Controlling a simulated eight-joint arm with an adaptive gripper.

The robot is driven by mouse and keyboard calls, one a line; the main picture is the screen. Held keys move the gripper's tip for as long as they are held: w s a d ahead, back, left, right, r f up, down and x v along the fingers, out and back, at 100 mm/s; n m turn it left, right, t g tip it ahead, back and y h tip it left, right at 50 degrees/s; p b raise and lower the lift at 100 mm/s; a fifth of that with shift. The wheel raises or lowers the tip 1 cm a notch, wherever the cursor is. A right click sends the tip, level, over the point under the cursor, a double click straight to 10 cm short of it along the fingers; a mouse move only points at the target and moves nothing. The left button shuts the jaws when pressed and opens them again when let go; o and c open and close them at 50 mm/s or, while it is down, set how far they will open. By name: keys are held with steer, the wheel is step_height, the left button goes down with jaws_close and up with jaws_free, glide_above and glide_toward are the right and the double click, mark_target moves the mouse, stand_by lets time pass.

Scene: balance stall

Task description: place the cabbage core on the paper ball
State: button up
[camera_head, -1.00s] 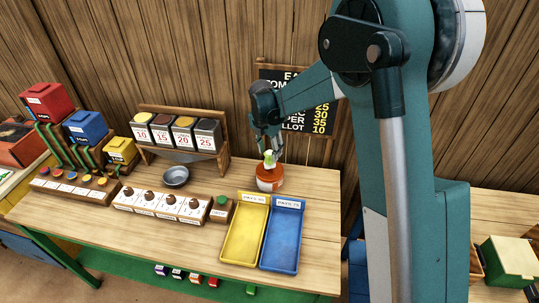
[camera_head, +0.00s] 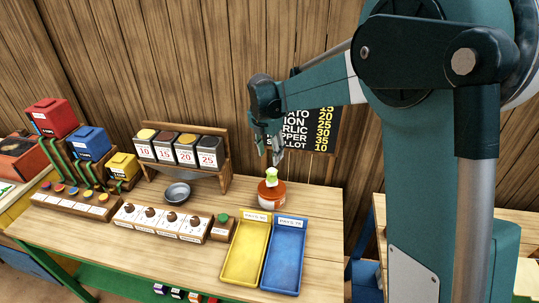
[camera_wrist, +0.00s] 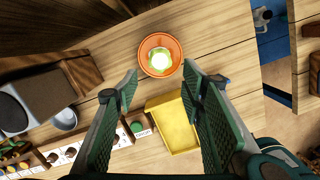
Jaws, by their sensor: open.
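A pale green and white piece, which looks like the cabbage core (camera_head: 271,176), rests on top in the round orange-red dish (camera_head: 271,197) on the table. In the wrist view the green and white core (camera_wrist: 160,59) sits near the middle of the orange dish (camera_wrist: 147,69). A whitish patch shows with it, but I cannot tell whether that is the paper ball beneath. My gripper (camera_head: 272,155) is open and empty, pointing down just above the core and apart from it. In the wrist view its two fingers (camera_wrist: 160,82) are spread wide, with the dish beyond their tips.
A yellow tray (camera_head: 243,262) and a blue tray (camera_head: 284,262) lie in front of the dish. A grey metal bowl (camera_head: 177,192), a rack of labelled bins (camera_head: 183,150) and a row of knobs on a block (camera_head: 165,222) stand to the left. The table right of the dish is clear.

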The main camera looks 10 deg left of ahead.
stand_by(0.7)
steer(key=s+d+r+m+t, duration=0.1)
steer(key=s+d+r+m, duration=0.4)
steer(key=d, duration=0.3)
steer(key=s+d+r+m+t+y, duration=0.1)
steer(key=s+d+r+m, duration=0.4)
steer(key=d, duration=0.3)
steer(key=s+d+r+m, duration=0.5)
steer(key=s+d, duration=0.1)
steer(key=d, duration=0.2)
steer(key=s+d+f+m+t, duration=0.1)
steer(key=s+d+f+m, duration=0.1)
steer(key=s+d+m, duration=0.5)
steer(key=s+d+f+m+t, duration=0.2)
steer(key=s+d+m, duration=0.6)
steer(key=s, duration=0.7)
steer(key=shift+s+m+t, duration=0.25)
steer(key=shift+m+t, duration=0.05)
steer(key=shift+m, duration=0.5)
steer(key=shift+f, duration=0.25)
